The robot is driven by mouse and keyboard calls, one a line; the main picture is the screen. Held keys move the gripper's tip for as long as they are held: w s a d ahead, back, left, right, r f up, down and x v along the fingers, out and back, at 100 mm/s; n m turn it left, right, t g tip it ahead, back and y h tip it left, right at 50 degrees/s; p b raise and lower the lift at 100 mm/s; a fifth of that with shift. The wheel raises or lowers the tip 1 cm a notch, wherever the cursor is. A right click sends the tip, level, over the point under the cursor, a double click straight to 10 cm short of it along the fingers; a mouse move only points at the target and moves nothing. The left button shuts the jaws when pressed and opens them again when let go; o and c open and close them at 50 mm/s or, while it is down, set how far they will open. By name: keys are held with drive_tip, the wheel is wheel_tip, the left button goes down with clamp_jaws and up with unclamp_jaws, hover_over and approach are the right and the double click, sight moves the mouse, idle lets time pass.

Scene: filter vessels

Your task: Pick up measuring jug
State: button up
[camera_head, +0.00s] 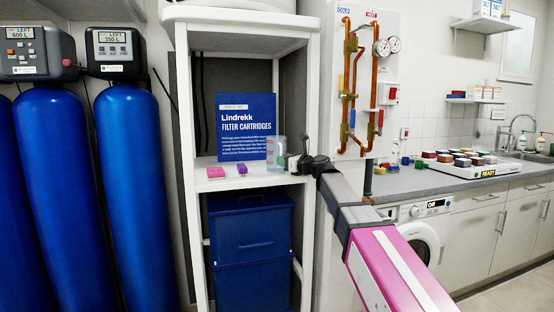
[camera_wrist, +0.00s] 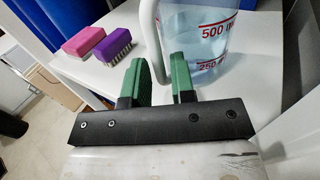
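The measuring jug (camera_wrist: 208,28) is clear plastic with red volume marks and a pale handle (camera_wrist: 147,38). It stands upright on the white shelf. In the head view the jug (camera_head: 276,150) is at the shelf's right side, partly hidden by my gripper (camera_head: 291,163). In the wrist view my gripper (camera_wrist: 158,68) has its two green fingers apart. The lower part of the handle shows in the gap between the fingers. I cannot tell whether either finger touches it.
A pink brush-like block (camera_wrist: 90,42) and a purple one (camera_wrist: 109,52) lie on the shelf (camera_head: 205,184) left of the jug. A blue filter cartridge sign (camera_head: 246,127) stands behind. White shelf posts (camera_head: 312,110) flank the opening. Blue bins (camera_head: 250,240) are below.

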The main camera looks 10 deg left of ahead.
drive_tip(key=shift+x, duration=0.9)
drive_tip(key=shift+s, duration=0.1)
clamp_jaws()
drive_tip(key=shift+r, duration=0.1)
drive_tip(key=shift+r, duration=0.5)
drive_tip(key=s+a+r+g, duration=0.1)
drive_tip(key=s+a+r, duration=0.4)
drive_tip(key=s+r, duration=0.5)
drive_tip(key=shift+n+y, duration=0.3)
drive_tip(key=shift+n, duration=0.1)
drive_tip(key=w+d+f, duration=0.1)
drive_tip(key=w+f, duration=0.1)
drive_tip(key=w, duration=0.1)
drive_tip(key=w+d+f, duration=0.2)
drive_tip(key=w, duration=0.2)
drive_tip(key=w+d+f, duration=0.2)
drive_tip(key=w+f, duration=0.1)
drive_tip(key=shift+w+d, duration=0.15)
drive_tip(key=shift+d, duration=0.1)
drive_tip(key=shift+f, duration=1.95)
